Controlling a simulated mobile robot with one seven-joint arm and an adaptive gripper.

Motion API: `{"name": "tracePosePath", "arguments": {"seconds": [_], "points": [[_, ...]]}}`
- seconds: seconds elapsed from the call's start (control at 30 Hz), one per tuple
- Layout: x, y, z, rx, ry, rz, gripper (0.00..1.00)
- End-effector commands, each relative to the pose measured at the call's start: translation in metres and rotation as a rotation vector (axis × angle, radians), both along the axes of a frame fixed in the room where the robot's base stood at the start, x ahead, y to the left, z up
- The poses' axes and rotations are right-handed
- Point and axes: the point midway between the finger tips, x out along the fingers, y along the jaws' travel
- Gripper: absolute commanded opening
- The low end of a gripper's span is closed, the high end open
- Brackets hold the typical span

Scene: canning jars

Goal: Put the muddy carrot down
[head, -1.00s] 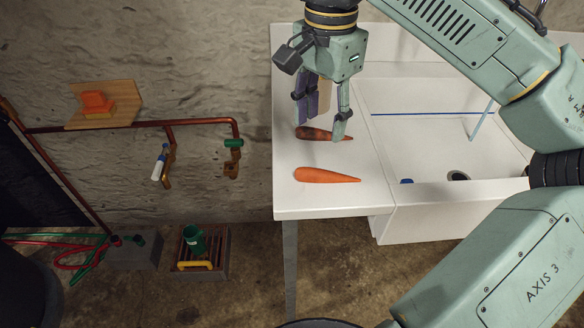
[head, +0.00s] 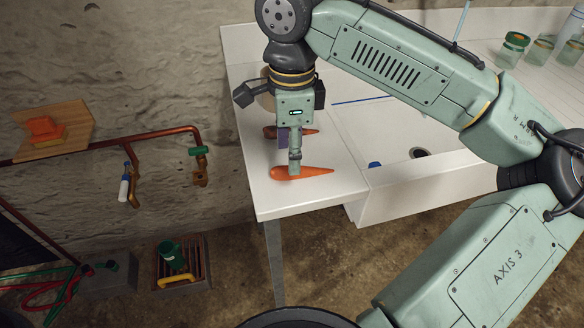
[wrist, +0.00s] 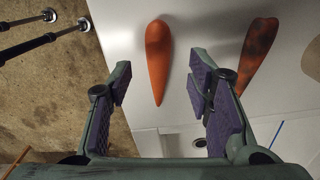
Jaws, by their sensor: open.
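The muddy carrot (head: 308,132), dark and brown-streaked, lies on the white counter behind my gripper in the head view, partly hidden by the fingers. In the wrist view the muddy carrot (wrist: 259,50) lies at the right, outside the fingers. A clean orange carrot (head: 315,171) lies nearer the counter's front edge. In the wrist view the clean carrot (wrist: 158,60) shows between the two spread fingers. My gripper (head: 289,158) is open, with nothing held, pointing down at the clean carrot. I cannot tell whether a fingertip touches it.
The white counter (head: 285,203) ends in a front edge close by. A white sink basin (head: 375,125) with a drain adjoins it on the right. Glass jars (head: 514,48) stand at the far right. A copper pipe (head: 105,142) runs along the left wall.

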Motion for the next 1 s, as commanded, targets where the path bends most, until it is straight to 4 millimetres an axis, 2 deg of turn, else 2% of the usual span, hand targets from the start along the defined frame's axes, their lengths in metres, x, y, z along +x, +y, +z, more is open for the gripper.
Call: {"name": "tracePosePath", "arguments": {"seconds": [0.23,0.53,1.0], "points": [[-0.002,-0.001,-0.034,0.0,0.002,0.0,0.46],[-0.002,0.0,-0.039,0.001,0.001,0.001,0.46],[-0.001,-0.001,-0.039,0.0,0.001,0.001,0.14]]}}
